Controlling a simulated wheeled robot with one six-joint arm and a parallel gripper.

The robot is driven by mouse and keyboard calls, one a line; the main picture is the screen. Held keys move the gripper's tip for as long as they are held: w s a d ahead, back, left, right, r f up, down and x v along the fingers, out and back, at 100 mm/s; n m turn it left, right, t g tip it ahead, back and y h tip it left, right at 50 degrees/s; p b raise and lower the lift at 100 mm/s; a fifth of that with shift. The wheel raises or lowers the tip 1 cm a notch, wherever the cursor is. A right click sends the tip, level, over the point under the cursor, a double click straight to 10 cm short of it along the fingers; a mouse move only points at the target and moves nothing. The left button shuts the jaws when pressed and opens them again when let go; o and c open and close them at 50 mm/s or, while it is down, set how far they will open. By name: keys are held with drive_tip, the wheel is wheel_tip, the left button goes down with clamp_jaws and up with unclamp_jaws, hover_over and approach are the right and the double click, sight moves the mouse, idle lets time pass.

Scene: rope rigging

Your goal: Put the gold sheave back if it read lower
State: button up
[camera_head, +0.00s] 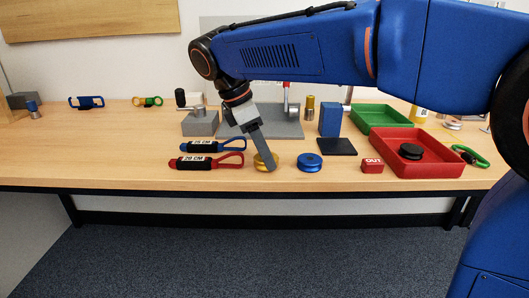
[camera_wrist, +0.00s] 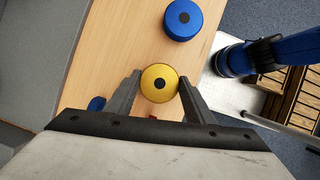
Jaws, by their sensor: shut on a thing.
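The gold sheave (camera_head: 262,162) is at the front of the bench, a round disc with a dark centre. It also shows in the wrist view (camera_wrist: 159,83), between my two fingers. My gripper (camera_head: 264,163) is shut on it from above, one finger on each side; whether the sheave touches the bench I cannot tell. A blue sheave (camera_head: 309,162) lies just to the right, apart from my gripper, and shows at the top of the wrist view (camera_wrist: 183,19). I see no reading on any display.
Red and blue rope slings (camera_head: 206,162) lie left of my gripper. A black pad (camera_head: 336,146), a blue block (camera_head: 330,120), a red "OUT" block (camera_head: 372,166), a red tray (camera_head: 428,165) with a black disc, and a green tray (camera_head: 382,118) stand right.

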drive_tip(key=shift+f, duration=0.15)
drive_tip(key=o, duration=1.2)
drive_tip(key=v, duration=1.2)
